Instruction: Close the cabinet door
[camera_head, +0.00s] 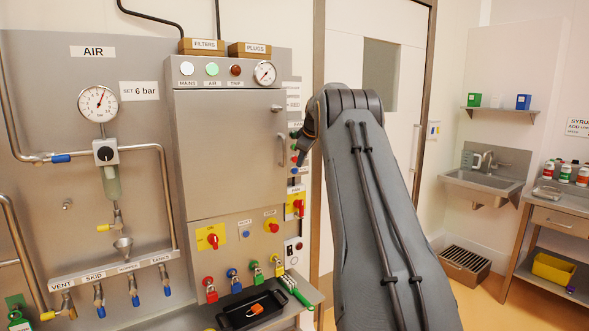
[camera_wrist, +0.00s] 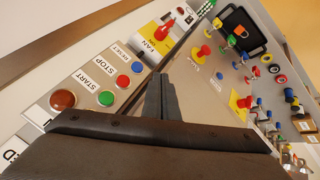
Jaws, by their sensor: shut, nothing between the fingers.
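The grey metal cabinet door (camera_head: 228,150) is in the head view, left of my arm, with an upright bar handle (camera_head: 281,149) near its right edge. It looks flush or nearly flush with the cabinet front; I cannot tell whether a small gap is left. My gripper (camera_wrist: 161,85) is shut and empty in the wrist view. Its fingers lie in front of a bare grey metal surface, between the button strip and the lower switches. I cannot tell whether they touch it. In the head view, my gripper is mostly hidden by my arm, just right of the door.
A START/STOP/RESET button strip (camera_wrist: 105,98) and a FAN switch (camera_wrist: 165,25) are close to my gripper. Below the door are red switches (camera_head: 212,239) and coloured padlocks (camera_head: 210,290). A black tray (camera_head: 232,317) sits on the ledge. A sink (camera_head: 482,181) is far right.

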